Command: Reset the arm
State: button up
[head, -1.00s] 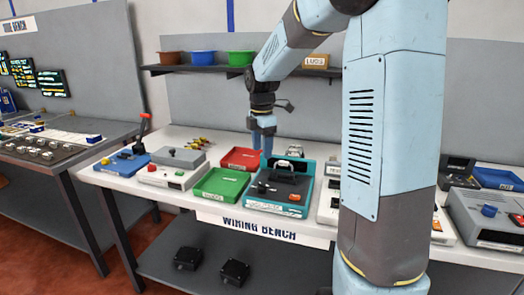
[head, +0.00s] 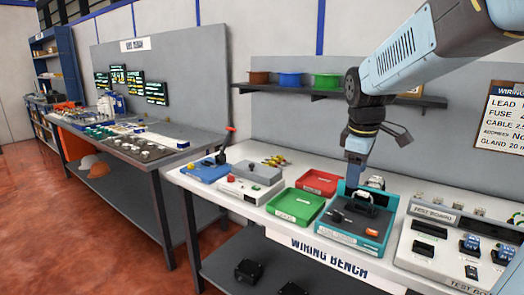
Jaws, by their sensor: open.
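My gripper (head: 354,176) hangs from my blue arm (head: 420,60) at the upper right in the head view. It points down above the back of the teal case (head: 372,248) on the wiring bench. The fingers are small and partly merge with the case behind them, and I see nothing held between them. I cannot tell whether the fingertips touch the case.
On the wiring bench (head: 232,211) stand a green tray (head: 296,205), a red tray (head: 318,182), a grey box with a red button (head: 250,181), a blue lever unit (head: 207,170) and a test board (head: 445,248). A shelf (head: 350,95) with coloured bowls hangs behind. Red floor lies open at left.

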jog(key=s+m+t+y, duration=0.1)
jog(key=s+m+t, duration=0.2)
jog(key=s+m, duration=0.8)
jog(key=s+r, duration=0.1)
jog(key=s, duration=0.4)
jog(key=shift+d, duration=0.2)
